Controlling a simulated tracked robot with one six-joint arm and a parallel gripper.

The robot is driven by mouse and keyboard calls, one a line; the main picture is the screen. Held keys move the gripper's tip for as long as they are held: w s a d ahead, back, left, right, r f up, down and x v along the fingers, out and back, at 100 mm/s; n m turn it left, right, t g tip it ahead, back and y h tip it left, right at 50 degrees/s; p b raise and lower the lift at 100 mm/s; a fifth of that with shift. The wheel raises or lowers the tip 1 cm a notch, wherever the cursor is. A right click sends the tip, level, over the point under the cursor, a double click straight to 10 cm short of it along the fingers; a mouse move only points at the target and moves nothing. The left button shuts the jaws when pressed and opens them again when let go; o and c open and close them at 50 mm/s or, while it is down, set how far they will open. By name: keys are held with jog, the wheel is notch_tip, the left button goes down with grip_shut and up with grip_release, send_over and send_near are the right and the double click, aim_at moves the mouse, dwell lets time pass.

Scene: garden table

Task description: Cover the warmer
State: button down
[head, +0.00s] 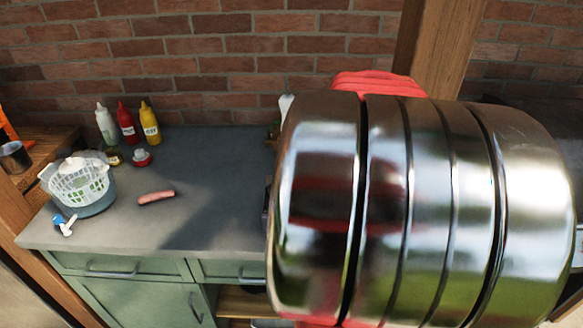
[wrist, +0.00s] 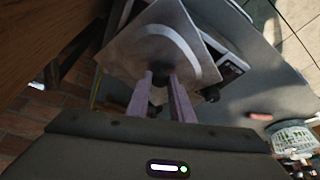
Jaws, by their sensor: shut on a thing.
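In the wrist view my gripper (wrist: 160,79) has two pale purple fingers closed around a small dark part, apparently the knob of a square grey metal lid (wrist: 188,38). The lid shows tilted in the picture, with a pale curved mark on its face. Behind it, to the right, part of the warmer (wrist: 228,52) shows, with a dark front panel and dark knobs. The lid hides much of it. I cannot tell whether the lid touches the warmer. In the head view my arm hides the warmer, the lid and the gripper.
On the grey counter (head: 205,165) lie a sausage (head: 156,197) and a white basket (head: 78,184) at the left. Sauce bottles (head: 127,122) stand by the brick wall. A blue-and-white item (head: 64,223) is near the front edge. The counter's middle is clear.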

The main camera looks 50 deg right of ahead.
jog(key=shift+f, duration=0.25)
jog(key=c, duration=1.5)
grip_release()
jog(key=v, duration=1.3)
jog(key=shift+a+r, duration=0.1)
jog(key=shift+r, duration=0.25)
